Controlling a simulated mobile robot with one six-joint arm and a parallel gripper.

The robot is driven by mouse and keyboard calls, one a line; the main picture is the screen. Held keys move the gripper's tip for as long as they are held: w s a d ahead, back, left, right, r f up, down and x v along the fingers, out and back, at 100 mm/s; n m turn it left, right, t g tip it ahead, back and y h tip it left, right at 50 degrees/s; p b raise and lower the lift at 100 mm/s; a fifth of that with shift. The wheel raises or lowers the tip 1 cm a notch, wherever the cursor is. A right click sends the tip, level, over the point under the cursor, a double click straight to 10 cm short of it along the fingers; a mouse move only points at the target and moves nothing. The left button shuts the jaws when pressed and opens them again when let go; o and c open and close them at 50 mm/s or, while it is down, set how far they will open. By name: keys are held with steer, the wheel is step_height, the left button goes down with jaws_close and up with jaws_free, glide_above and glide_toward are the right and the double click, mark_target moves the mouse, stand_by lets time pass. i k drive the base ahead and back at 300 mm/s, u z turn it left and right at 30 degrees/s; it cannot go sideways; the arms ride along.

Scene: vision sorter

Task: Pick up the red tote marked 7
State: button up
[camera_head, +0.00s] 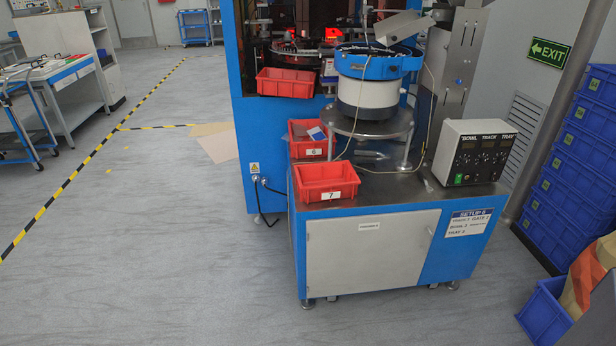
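The red tote marked 7 (327,183) sits upright at the front left corner of the metal top of a blue and grey cabinet (372,250). A white label with a black 7 is on its front wall, and it looks empty from here. A second red tote marked 6 (307,150) stands just behind it, with a grey-blue item in it. A third red tote (285,83) is higher up at the blue machine's front; I see no number on it. My gripper is not in view.
A bowl feeder (367,80) on a round stand and a control box (472,152) share the cabinet top. Stacked blue bins (572,160) stand at the right, with an open blue bin (545,312) on the floor. The grey floor (150,250) left and front is clear.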

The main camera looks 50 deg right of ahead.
mark_target(327, 181)
steer(key=z, duration=0.05)
steer(key=i, duration=1.5)
steer(key=z, duration=0.35)
